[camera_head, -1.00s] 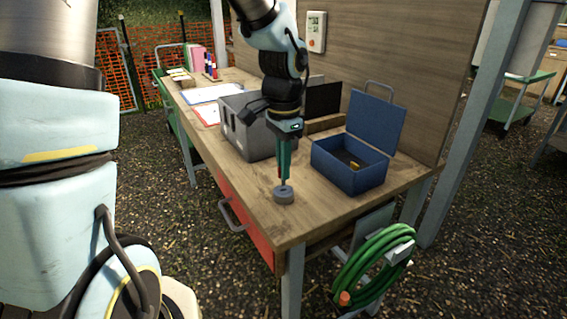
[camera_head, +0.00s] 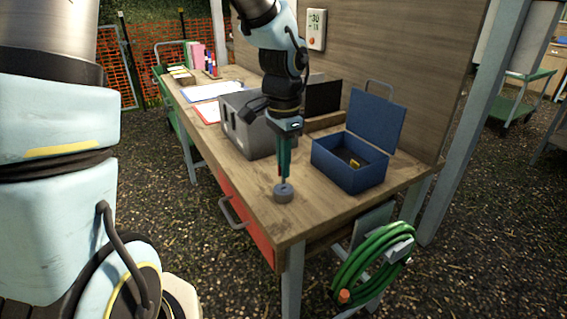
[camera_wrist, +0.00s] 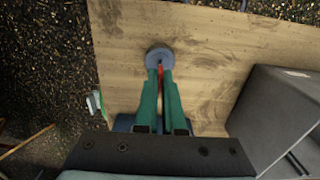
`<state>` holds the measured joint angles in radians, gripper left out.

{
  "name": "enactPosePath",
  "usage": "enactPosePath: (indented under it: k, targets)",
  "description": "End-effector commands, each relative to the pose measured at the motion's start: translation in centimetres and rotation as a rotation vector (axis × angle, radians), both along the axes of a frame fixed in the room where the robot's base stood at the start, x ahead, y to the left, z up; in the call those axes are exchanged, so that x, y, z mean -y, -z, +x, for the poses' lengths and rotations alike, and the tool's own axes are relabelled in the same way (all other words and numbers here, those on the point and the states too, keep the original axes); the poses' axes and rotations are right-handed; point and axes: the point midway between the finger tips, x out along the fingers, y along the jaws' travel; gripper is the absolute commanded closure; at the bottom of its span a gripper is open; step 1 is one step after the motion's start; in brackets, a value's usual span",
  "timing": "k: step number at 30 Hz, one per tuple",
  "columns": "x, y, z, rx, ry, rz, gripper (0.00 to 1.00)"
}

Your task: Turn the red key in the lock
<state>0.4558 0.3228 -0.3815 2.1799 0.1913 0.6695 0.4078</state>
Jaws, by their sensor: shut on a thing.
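The lock (camera_head: 284,195) is a small round grey cylinder standing on the wooden workbench near its front corner. It also shows in the wrist view (camera_wrist: 158,54) as a blue-grey disc. My gripper (camera_head: 284,178) points straight down just above the lock. Its two green fingers (camera_wrist: 160,82) are shut on the red key (camera_wrist: 160,72), a thin red strip between them. The key's lower end meets the top of the lock. The fingers hide most of the key, so its depth in the lock cannot be told.
A grey box (camera_head: 238,137) stands behind my gripper on the bench. An open blue box (camera_head: 347,175) with a small yellow thing inside stands to the right. A green hose (camera_head: 372,270) hangs at the bench end. The bench top (camera_head: 250,185) around the lock is clear.

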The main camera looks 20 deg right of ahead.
Motion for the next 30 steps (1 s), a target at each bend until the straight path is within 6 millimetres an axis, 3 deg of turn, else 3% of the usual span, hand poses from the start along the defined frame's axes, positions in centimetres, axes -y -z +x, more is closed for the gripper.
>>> enactPosePath:
  k: [19,30]
  targets:
    - [0.0,1.8,0.0,0.0,0.001,0.0,1.0]
    - [0.0,1.9,0.0,0.0,0.001,0.0,1.0]
